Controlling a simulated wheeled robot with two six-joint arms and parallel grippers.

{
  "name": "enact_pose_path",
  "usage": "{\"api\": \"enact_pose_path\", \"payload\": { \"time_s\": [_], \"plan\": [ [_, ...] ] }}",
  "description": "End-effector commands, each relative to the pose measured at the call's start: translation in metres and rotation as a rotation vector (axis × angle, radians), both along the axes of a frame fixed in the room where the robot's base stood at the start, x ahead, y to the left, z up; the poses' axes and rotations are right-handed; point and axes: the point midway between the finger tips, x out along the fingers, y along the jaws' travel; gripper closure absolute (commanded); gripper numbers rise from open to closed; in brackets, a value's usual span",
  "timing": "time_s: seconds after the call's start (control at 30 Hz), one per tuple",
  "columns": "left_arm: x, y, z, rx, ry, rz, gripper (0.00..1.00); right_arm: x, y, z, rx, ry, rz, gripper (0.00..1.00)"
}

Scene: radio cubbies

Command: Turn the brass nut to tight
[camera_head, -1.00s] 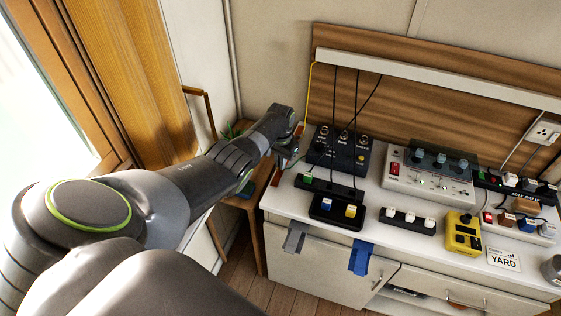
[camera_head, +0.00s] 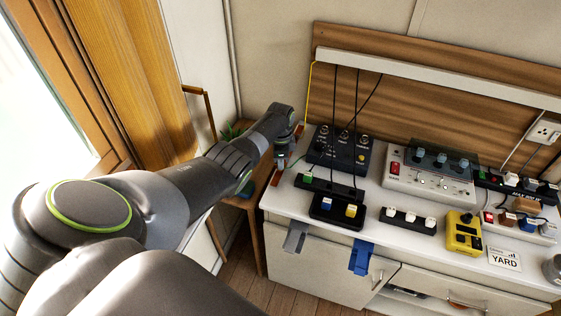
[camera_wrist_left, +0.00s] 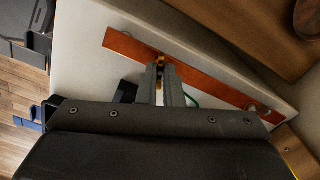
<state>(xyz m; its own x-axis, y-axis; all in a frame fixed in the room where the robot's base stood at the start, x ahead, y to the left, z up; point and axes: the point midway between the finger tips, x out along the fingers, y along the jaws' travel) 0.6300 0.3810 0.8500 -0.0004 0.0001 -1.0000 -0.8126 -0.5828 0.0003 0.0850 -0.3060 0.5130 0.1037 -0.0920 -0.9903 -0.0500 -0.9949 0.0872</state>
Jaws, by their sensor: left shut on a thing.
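The brass nut (camera_wrist_left: 160,61) shows in the left wrist view as a small golden piece at a flat copper-coloured bar (camera_wrist_left: 215,88). My left gripper (camera_wrist_left: 162,75) is shut on the nut, with its two grey fingers close together and covering most of it. In the head view my left gripper (camera_head: 281,158) is at the left end of the white worktop, and the nut is too small to make out there. How tight the nut sits cannot be told. My right gripper is in neither view.
A black control box (camera_head: 340,149) and a black box with blue and yellow switches (camera_head: 336,210) stand just right of my gripper. A green wire (camera_wrist_left: 193,102) shows beside the fingers. Grey (camera_head: 296,236) and blue (camera_head: 361,257) flaps hang at the worktop's front edge.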

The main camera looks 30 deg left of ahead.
Motion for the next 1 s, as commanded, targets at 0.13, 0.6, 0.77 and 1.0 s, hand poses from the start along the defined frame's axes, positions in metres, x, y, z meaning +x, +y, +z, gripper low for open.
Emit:
{"api": "enact_pose_path", "payload": {
  "time_s": [0.13, 0.6, 0.77, 1.0],
  "plan": [
    [0.0006, 0.0000, 0.0001, 0.000, -0.002, -0.111, 1.00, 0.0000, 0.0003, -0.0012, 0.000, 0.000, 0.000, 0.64],
    [0.0006, 0.0000, 0.0003, 0.000, -0.002, -0.301, 1.00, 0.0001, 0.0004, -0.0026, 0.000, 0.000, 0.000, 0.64],
    [0.0006, -0.0001, 0.0004, 0.000, -0.002, -0.315, 1.00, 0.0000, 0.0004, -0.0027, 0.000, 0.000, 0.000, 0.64],
    [0.0006, 0.0000, 0.0005, 0.000, -0.002, -0.315, 1.00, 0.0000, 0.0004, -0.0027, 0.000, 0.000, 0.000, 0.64]
  ]
}}
